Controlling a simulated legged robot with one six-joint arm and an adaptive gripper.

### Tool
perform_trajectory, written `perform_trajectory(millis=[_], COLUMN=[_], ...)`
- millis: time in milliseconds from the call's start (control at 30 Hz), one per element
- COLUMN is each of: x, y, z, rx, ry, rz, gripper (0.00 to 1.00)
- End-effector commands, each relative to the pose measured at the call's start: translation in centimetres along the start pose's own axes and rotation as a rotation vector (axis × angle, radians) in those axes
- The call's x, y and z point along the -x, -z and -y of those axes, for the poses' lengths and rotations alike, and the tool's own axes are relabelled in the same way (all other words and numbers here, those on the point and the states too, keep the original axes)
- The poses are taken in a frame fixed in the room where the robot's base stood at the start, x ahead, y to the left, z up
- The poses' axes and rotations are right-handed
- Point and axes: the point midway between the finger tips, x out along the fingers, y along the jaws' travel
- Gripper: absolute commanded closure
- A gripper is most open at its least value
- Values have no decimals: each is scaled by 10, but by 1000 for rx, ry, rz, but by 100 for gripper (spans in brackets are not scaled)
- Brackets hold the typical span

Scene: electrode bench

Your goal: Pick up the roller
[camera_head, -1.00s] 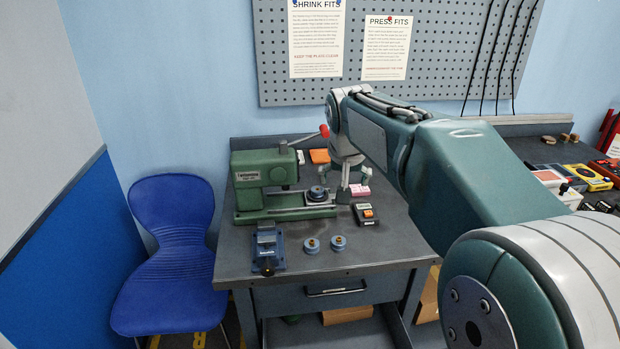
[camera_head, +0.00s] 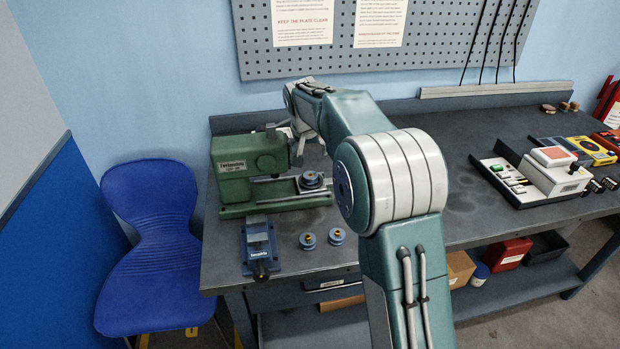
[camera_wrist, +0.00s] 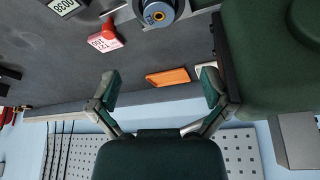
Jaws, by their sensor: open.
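Round blue pieces with small brass centres look like the rollers. Two of them, a left roller (camera_head: 307,240) and a right roller (camera_head: 336,236), stand apart on the bench's front. Another dark blue round piece (camera_head: 311,179) sits on the slide of the green press (camera_head: 240,170); it seems to be the piece at the top edge of the wrist view (camera_wrist: 158,13). My gripper (camera_wrist: 160,86) is open, its fingers spread wide with nothing between them. In the head view it is behind the press slide, partly hidden by my arm.
A blue vise (camera_head: 258,243) stands left of the two rollers. A grey pegboard (camera_wrist: 240,150) is on the wall behind. The bench's middle right is mostly clear.

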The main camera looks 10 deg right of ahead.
Motion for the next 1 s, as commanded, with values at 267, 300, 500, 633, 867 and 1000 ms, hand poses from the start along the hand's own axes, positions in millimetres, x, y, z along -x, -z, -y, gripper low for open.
perform_trajectory(millis=[267,300,500,633,867,1000], x=[-38,-40,-66,-88,-103,-103], y=[-12,-12,-13,-12,-12,-12], z=[0,0,0,0,0,0], rx=[0,0,0,1,0,0], ry=[0,0,-1,-1,1,1], rz=[1,0,4,3,-1,-1], gripper=[1,1,1,1,1,1])
